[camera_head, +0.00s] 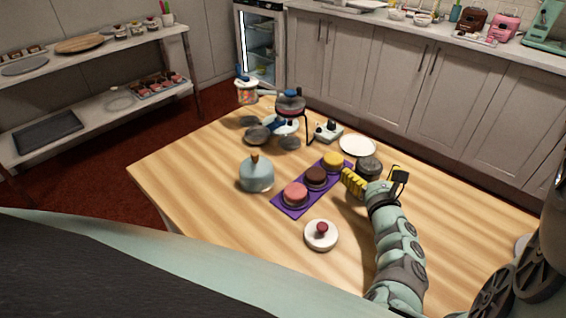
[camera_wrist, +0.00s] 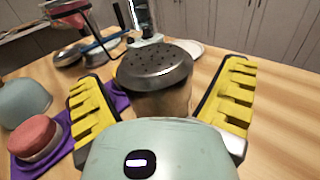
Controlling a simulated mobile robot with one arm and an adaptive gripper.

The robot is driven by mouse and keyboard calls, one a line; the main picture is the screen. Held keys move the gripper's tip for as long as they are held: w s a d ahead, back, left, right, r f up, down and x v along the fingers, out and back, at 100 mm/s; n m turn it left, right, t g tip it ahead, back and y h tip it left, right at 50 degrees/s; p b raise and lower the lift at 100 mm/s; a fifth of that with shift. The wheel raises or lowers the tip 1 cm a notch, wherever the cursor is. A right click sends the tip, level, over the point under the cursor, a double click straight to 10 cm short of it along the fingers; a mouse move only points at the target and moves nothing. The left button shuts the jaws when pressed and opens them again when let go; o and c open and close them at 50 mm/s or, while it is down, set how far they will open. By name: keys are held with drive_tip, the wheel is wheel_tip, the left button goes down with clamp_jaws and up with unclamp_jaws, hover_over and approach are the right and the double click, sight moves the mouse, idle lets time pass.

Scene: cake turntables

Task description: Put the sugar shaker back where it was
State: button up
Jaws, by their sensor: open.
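The sugar shaker (camera_wrist: 155,68) has a dark, perforated domed metal lid and a lighter body. In the wrist view it stands upright between the two yellow fingers of my gripper (camera_wrist: 163,100), which are open with a gap on each side.
Left of the shaker is a purple mat (camera_head: 283,208) with pink, brown and yellow cakes. A white plate (camera_head: 357,145) lies behind it.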

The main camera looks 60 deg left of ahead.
drive_tip(key=v, duration=1.1)
drive_tip(key=shift+w+f, duration=0.15)
drive_tip(key=shift+s+d, duration=0.3)
